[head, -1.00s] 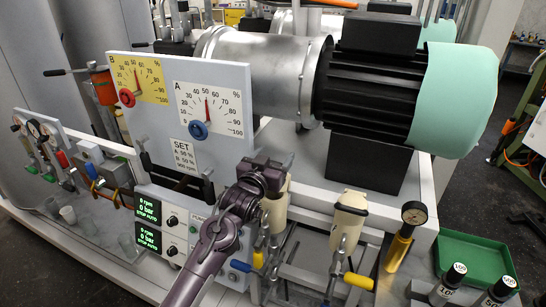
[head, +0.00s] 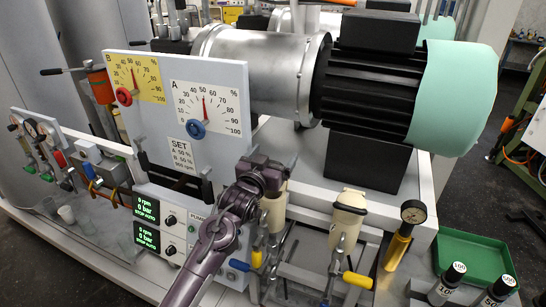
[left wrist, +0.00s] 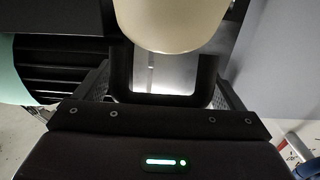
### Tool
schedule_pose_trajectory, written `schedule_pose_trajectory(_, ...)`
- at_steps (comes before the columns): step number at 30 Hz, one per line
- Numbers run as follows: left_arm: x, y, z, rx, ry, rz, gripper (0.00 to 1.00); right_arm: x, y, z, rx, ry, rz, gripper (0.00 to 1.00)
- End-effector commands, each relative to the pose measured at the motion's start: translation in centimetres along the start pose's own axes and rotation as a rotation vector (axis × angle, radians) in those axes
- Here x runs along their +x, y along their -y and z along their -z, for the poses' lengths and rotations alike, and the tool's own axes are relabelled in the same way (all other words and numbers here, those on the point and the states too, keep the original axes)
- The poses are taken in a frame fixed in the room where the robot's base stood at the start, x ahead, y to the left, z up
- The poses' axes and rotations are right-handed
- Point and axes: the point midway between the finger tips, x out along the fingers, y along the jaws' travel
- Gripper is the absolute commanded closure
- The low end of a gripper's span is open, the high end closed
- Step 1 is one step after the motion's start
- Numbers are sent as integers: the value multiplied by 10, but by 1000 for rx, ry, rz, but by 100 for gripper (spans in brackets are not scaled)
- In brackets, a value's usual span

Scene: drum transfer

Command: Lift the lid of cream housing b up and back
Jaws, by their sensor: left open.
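Two cream housings stand in front of the motor in the head view. One cream housing (head: 273,210) is partly hidden behind my left gripper and arm. The other cream housing (head: 348,212), to its right, has a dark band near its top. I see no letters on them, so I cannot tell which is b. My left gripper (head: 277,168) is open at the top of the left housing. In the left wrist view a rounded cream part (left wrist: 172,22) lies beyond the open jaws; contact cannot be told. My right gripper is not in view.
A dial board (head: 178,105) stands left of my left gripper, and the black motor (head: 365,95) is behind.

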Motion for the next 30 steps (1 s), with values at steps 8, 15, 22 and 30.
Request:
schedule_pose_trajectory(8,-30,0,-4,0,0,0,10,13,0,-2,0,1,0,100)
schedule_pose_trajectory(15,-64,0,-4,0,2,-1,10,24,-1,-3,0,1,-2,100)
schedule_pose_trajectory(22,-76,0,-2,0,3,-1,10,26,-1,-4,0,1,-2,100)
schedule_pose_trajectory(30,-77,0,-4,-1,11,1,10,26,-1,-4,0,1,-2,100)
